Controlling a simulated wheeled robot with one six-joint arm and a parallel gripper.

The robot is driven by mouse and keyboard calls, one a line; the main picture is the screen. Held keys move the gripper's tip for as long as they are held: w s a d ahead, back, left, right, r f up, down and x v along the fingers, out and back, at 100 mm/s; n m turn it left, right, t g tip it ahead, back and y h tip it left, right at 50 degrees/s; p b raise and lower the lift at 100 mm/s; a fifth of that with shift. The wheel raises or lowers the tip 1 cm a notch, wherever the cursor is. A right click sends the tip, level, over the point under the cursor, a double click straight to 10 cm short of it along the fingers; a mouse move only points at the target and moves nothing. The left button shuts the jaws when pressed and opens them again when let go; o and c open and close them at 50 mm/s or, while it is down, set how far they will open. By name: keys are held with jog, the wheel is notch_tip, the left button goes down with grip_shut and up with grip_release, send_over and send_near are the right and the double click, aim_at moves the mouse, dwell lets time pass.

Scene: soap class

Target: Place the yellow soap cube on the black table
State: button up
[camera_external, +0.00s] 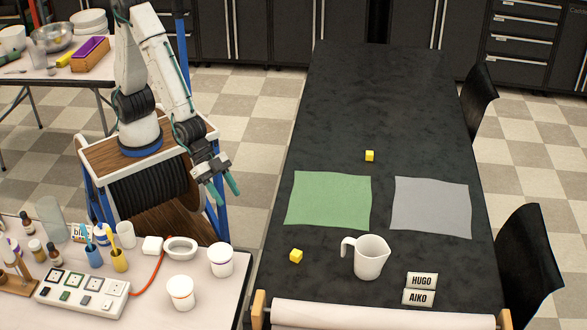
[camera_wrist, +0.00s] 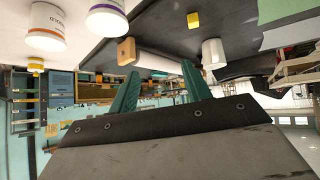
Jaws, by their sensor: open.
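Two small yellow cubes rest on the black table (camera_external: 345,90). One yellow cube (camera_external: 369,155) lies behind the green cloth, and the other yellow cube (camera_external: 296,255) is near the front left, left of the white jug. One yellow cube (camera_wrist: 193,20) also shows near the top of the wrist view. I cannot tell by look which cube is soap. My gripper (camera_external: 231,201) is open and empty, in the air left of the black table, apart from both cubes. Its green fingers (camera_wrist: 160,68) are spread in the wrist view, which looks upside down.
A green cloth (camera_external: 328,200), a grey cloth (camera_external: 432,207), a white jug (camera_external: 370,258) and name cards (camera_external: 420,288) occupy the front half. A paper roll (camera_external: 385,315) lines the front edge. The black table's far half is clear.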

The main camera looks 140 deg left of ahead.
jog(key=s+d+r+m+g+h, duration=0.1)
jog(key=s+d+r+g, duration=0.1)
jog(key=s+r, duration=0.45)
jog(key=s+d+r+m+g+h, duration=0.1)
jog(key=s+d+r+g, duration=0.15)
jog(key=s, duration=0.65)
jog(key=s+r+g, duration=0.2)
jog(key=s, duration=0.9)
jog(key=s+d+r+g, duration=0.1)
jog(key=s+r, duration=0.2)
jog(key=s, duration=0.7)
jog(key=shift+s+r+m+g+y, duration=0.2)
jog(key=shift+s+m+g+y, duration=0.1)
jog(key=shift+s+m+g, duration=0.1)
